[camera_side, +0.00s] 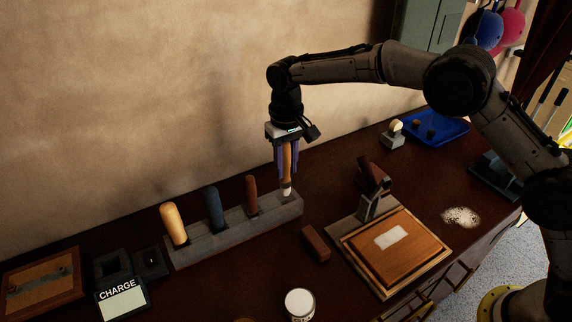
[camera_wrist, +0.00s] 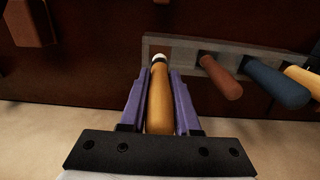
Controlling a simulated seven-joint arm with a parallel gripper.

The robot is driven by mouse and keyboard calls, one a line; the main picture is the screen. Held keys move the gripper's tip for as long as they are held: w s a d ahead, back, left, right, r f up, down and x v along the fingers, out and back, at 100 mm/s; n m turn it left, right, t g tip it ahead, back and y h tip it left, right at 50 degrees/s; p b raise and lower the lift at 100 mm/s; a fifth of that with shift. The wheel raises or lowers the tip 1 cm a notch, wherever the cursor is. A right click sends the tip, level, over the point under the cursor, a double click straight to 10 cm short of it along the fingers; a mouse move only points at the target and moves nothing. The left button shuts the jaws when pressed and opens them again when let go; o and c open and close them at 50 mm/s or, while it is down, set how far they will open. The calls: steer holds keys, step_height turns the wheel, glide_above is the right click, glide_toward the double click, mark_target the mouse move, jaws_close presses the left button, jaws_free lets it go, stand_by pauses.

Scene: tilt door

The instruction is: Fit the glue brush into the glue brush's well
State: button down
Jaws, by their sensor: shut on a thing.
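The glue brush (camera_side: 287,158) has a tan wooden handle and a pale tip with a dark band. My gripper (camera_side: 287,174) is shut on its handle, and the brush hangs about upright with its tip down. The grey rack (camera_side: 225,239) runs along the back of the bench. The brush tip is over the rack's right end in the side view. In the wrist view, the brush (camera_wrist: 159,100) lies between the purple fingers, its tip overlapping the rack's end (camera_wrist: 180,47).
Yellow (camera_side: 174,224), blue (camera_side: 213,208) and red-brown (camera_side: 251,194) handles stand in the rack, left of the brush. A brown block (camera_side: 316,243) and a wooden board with a clamp (camera_side: 395,250) are to the right. A white jar (camera_side: 299,303) stands in front.

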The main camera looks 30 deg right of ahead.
mark_target(286, 180)
steer(key=shift+f, duration=3.1)
steer(key=c, duration=0.6)
jaws_free()
steer(key=shift+o, duration=0.2)
step_height(286, 180, up, 14)
steer(key=shift+f, duration=0.1)
